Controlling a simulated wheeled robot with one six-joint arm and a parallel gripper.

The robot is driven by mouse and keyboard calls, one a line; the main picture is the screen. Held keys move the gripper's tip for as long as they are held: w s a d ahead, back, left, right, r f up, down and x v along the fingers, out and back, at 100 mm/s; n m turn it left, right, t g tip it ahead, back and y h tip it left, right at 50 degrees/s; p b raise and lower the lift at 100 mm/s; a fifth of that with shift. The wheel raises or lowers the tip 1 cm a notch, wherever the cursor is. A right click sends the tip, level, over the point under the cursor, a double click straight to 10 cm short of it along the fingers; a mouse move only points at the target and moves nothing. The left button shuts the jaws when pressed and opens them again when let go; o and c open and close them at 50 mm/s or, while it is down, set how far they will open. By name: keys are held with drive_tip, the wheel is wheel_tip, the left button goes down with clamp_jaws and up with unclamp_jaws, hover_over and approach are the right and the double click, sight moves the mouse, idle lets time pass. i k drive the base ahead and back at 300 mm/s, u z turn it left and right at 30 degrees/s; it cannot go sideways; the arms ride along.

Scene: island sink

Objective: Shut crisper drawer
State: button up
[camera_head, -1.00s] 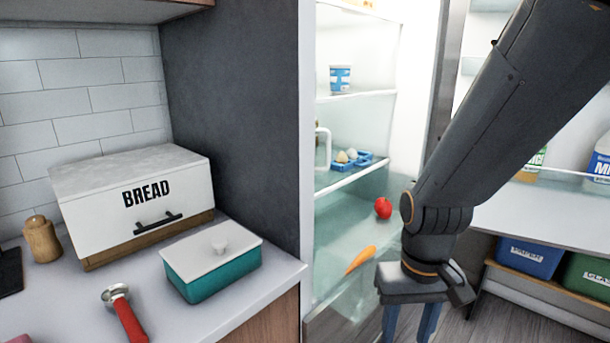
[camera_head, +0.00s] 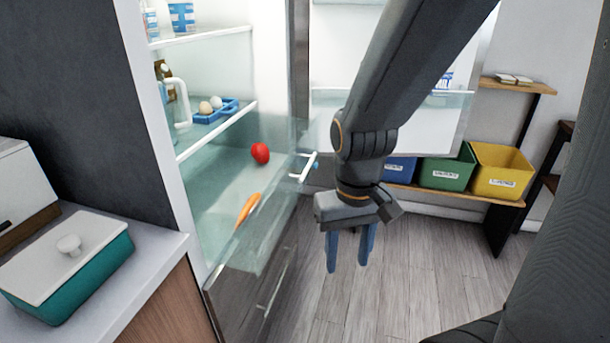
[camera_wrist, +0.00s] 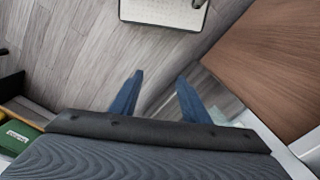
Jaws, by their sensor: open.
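The crisper drawer (camera_head: 262,222) is a clear bin low in the open fridge, with its translucent front standing out past the shelves. A red tomato (camera_head: 260,153) and an orange carrot (camera_head: 248,209) show in it. A white bar handle (camera_head: 304,167) is near the right end of its front. My gripper (camera_head: 347,265) points down over the floor, to the right of the drawer and apart from it. Its two blue fingers are spread and empty, and they also show in the wrist view (camera_wrist: 158,82). The wrist view shows mostly floor between them.
The fridge door (camera_head: 420,125) stands open behind my arm. A counter (camera_head: 150,270) with a teal lidded box (camera_head: 75,275) is at the left. Green (camera_head: 447,170) and yellow (camera_head: 500,172) bins sit on a low shelf behind. The wood floor (camera_head: 420,270) at the right is clear.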

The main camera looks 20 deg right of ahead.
sight(300, 178)
drive_tip(key=u, duration=0.75)
drive_tip(key=k, duration=0.6)
drive_tip(key=z, duration=0.55)
